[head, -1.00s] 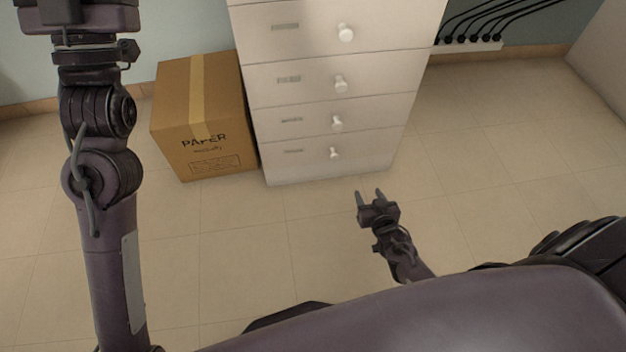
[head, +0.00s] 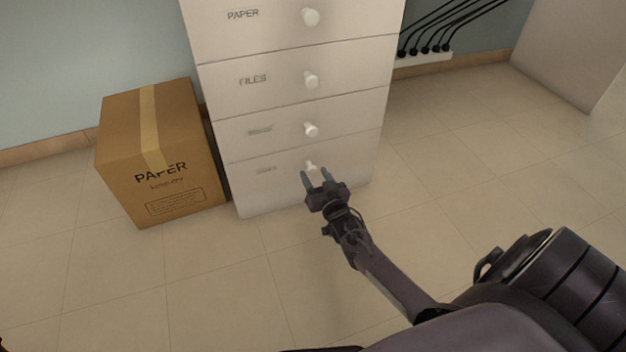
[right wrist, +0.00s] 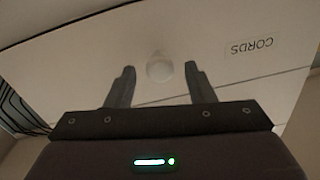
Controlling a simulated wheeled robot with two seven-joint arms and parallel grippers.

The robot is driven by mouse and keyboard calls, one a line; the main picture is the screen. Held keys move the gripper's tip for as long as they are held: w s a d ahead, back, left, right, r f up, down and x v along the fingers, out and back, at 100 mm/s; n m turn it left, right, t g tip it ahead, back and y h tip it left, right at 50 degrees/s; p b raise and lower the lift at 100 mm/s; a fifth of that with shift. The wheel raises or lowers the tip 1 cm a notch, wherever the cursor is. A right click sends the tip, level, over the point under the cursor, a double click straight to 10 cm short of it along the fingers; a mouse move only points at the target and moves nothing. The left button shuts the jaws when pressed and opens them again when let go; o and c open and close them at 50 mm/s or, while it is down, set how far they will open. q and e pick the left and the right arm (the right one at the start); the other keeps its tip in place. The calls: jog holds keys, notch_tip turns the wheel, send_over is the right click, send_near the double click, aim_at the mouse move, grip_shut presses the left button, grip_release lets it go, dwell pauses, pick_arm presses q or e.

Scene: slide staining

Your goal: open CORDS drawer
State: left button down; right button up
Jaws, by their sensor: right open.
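The drawer cabinet (head: 222,190) stands ahead, its drawers stacked with round white knobs. In the right wrist view a drawer front bears the label CORDS (right wrist: 249,47), upside down, and a white knob (right wrist: 160,67). In the head view my right gripper (head: 316,173) is at the bottom drawer, its fingertips by that drawer's knob (head: 311,165); the label there is too small to read. The gripper is open. In the wrist view the knob shows between and just beyond the two fingers, with none visibly touching it. All drawers look shut. My left gripper is out of view.
A cardboard box (head: 190,160) marked PAPER stands on the floor close to the cabinet's left side. Black cables run to a white power strip (head: 424,59) behind at right. The tiled floor (head: 450,150) right of the cabinet is clear.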

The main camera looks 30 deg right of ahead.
jog(key=shift+w+d, duration=0.15)
jog(key=shift+w, duration=0.65)
grip_shut()
